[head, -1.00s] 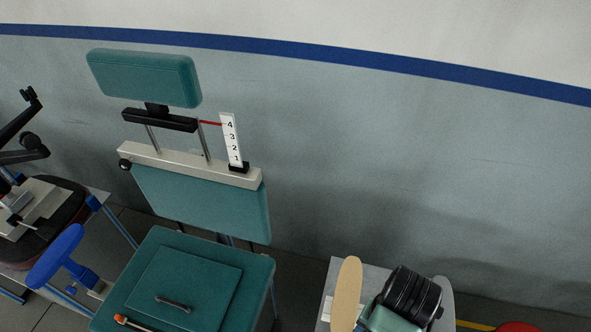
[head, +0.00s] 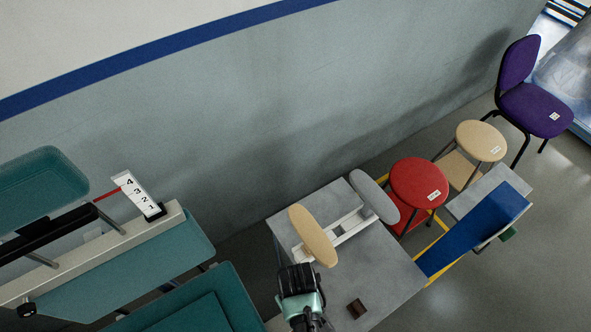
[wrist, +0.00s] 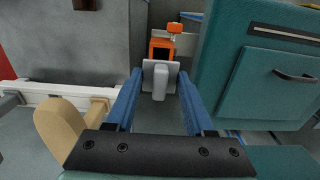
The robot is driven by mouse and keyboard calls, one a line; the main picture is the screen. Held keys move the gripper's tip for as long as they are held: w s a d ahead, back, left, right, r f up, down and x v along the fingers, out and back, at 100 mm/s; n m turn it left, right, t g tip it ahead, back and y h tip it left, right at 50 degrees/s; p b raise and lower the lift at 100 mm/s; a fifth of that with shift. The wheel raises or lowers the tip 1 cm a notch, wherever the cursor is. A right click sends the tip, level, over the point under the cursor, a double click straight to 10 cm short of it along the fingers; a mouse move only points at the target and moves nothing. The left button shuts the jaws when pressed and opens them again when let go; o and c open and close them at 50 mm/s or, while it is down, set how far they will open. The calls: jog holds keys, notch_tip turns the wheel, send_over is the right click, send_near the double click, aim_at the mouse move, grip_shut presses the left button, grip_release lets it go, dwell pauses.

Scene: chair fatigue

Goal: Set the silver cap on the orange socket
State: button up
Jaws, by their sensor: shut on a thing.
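In the wrist view, my gripper (wrist: 159,76) has its two blue fingers on either side of the silver cap (wrist: 160,82). It is shut on the cap, which shows as a pale plate with a rounded stem toward the camera. The orange socket (wrist: 161,46) shows just beyond the cap, partly hidden by it, with a dark opening. There appears to be a gap between cap and socket, but I cannot tell how wide. In the head view my wrist shows at bottom centre; the fingers, cap and socket are not visible there.
A grey table (head: 385,262) carries tan and grey pads on a white rail, and a brown block (head: 357,309). A teal panel (wrist: 262,75) with a handle is close right of the socket. Stools (head: 418,183) stand farther right.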

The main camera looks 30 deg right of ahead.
jog(key=shift+a, duration=0.1)
notch_tip(320, 180, down, 6)
jog(key=b, duration=0.4)
jog(key=shift+r, duration=0.1)
jog(key=shift+p, duration=0.55)
dwell(1.6)
jog(key=shift+f+b, duration=0.75)
jog(key=shift+f, duration=0.1)
jog(key=o, duration=1.3)
jog(key=shift+o, duration=0.2)
notch_tip(320, 180, up, 13)
